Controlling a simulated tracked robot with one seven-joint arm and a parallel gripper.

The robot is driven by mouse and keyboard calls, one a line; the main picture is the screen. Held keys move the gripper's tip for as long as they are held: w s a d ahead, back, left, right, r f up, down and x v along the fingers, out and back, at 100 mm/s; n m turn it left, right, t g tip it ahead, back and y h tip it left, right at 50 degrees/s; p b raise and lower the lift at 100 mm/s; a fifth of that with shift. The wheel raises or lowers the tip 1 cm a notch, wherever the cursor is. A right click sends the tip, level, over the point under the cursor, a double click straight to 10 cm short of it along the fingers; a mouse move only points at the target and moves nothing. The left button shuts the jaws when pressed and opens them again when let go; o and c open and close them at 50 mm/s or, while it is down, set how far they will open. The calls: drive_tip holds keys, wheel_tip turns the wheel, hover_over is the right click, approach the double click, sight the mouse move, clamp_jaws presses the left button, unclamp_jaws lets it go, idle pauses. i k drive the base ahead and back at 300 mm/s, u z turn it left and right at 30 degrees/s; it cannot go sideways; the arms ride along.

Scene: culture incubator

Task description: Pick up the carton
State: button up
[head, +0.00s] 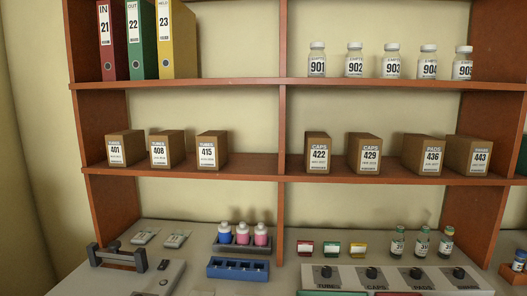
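Several brown cartons with white number labels stand in a row on the middle shelf in the head view. In the left bay are carton 401 (120,149), carton 408 (163,150) and carton 415 (209,150). In the right bay are carton 422 (318,153), carton 429 (366,154), carton 436 (428,155) and carton 443 (474,156). Cartons 422 and 429 read CAPS, and 436 reads PADS. The cartons stand upright and apart. My gripper is not in view.
The wooden shelf (250,165) has an upright divider (282,120) between bays. Binders (142,40) and white-capped bottles (392,62) stand above. The counter below holds a blue rack (238,268), capped bottles (243,233), small vials (422,243) and a grey labelled panel (398,282).

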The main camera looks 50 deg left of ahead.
sight(212, 146)
drive_tip(key=z, duration=0.25)
drive_tip(key=k, duration=1.8)
drive_tip(key=u, duration=1.75)
drive_tip(key=i, duration=1.05)
drive_tip(key=z, duration=0.1)
drive_tip(key=k, duration=0.3)
drive_tip(key=u, duration=0.1)
